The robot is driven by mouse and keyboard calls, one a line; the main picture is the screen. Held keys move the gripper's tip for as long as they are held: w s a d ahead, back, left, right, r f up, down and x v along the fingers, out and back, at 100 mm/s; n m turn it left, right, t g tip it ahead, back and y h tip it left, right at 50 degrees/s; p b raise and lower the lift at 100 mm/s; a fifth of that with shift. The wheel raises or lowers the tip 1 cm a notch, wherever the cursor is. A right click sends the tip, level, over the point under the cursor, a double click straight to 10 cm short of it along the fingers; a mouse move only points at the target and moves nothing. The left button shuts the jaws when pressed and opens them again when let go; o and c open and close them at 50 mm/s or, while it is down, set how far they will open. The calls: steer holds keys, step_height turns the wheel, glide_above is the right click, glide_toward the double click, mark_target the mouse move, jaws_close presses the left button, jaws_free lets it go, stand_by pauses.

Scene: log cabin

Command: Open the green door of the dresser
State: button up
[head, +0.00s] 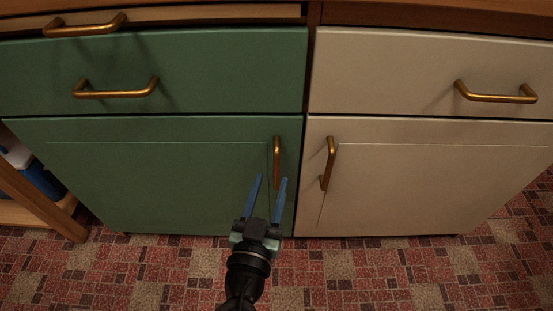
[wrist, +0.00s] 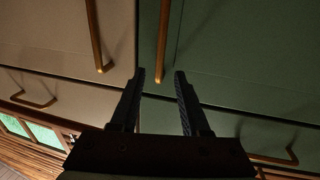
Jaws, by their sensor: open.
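The green door (head: 160,180) of the dresser is at the lower left in the head view and looks closed. Its upright brass handle (head: 277,160) is near the door's right edge. My gripper (head: 271,180) is in front of the door, with its two blue-looking fingers apart just below the handle. In the wrist view the green door (wrist: 240,45) fills the upper right. Its handle (wrist: 163,45) runs down toward the gap between the fingertips of my gripper (wrist: 160,75). Nothing is held. I cannot tell whether the fingers touch the handle.
A cream door (head: 420,190) with its own brass handle (head: 328,163) stands close on the right. Green (head: 200,75) and cream (head: 400,65) drawers with protruding handles are above. A wooden shelf (head: 45,205) stands at the left. The patterned floor (head: 390,275) in front is clear.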

mark_target(276, 166)
steer(key=shift+w+d, duration=0.2)
steer(key=shift+w, duration=0.85)
steer(key=shift+w+d, duration=0.25)
steer(key=shift+w, duration=0.75)
steer(key=shift+w+d, duration=0.2)
steer(key=shift+w, duration=0.85)
jaws_close()
